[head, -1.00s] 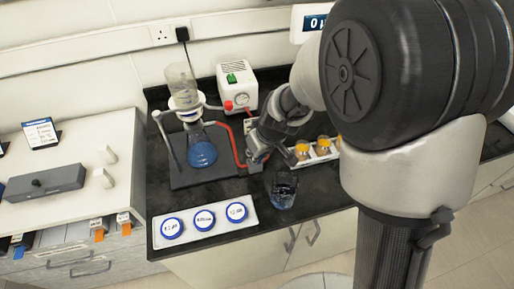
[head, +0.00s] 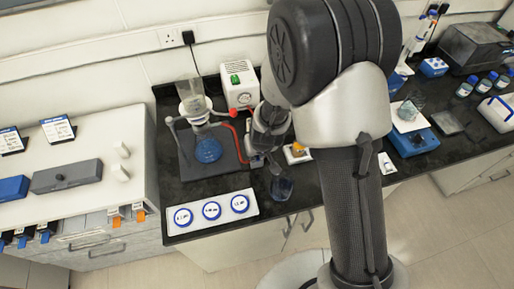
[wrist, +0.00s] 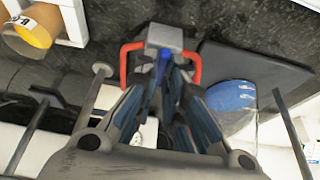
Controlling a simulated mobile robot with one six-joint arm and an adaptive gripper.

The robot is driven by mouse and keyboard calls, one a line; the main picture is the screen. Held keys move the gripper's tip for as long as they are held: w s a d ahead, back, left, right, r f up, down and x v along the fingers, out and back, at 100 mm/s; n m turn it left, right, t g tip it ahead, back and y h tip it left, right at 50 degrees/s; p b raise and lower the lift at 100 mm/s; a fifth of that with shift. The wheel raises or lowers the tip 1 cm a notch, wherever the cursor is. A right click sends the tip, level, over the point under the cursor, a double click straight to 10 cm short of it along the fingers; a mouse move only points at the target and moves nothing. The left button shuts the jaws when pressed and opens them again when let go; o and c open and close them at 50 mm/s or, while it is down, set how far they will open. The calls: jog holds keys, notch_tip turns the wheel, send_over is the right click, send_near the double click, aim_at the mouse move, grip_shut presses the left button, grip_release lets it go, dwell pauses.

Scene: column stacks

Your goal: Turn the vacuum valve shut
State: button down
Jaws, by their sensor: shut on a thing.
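The vacuum valve is a grey block (wrist: 164,38) with a red hose on each side and a blue handle (wrist: 163,66) pointing toward my wrist. In the head view the valve block (head: 257,161) sits on the dark bench, right of the filter flask. My gripper (wrist: 164,85) is shut on the blue handle, with its fingers on either side of it. In the head view my gripper (head: 262,148) is at the valve, partly hidden by my arm. How far the handle is turned is hard to tell.
The filter flask (head: 208,150) with blue liquid stands left of the valve. The red hose (head: 238,143) runs toward the white pump (head: 237,84) behind. A glass beaker (head: 281,187) stands close in front. An orange-capped vial (head: 298,148) is to the right.

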jog(key=c, duration=1.7)
grip_release()
jog(key=shift+f+b, duration=0.2)
jog(key=shift+b, duration=0.85)
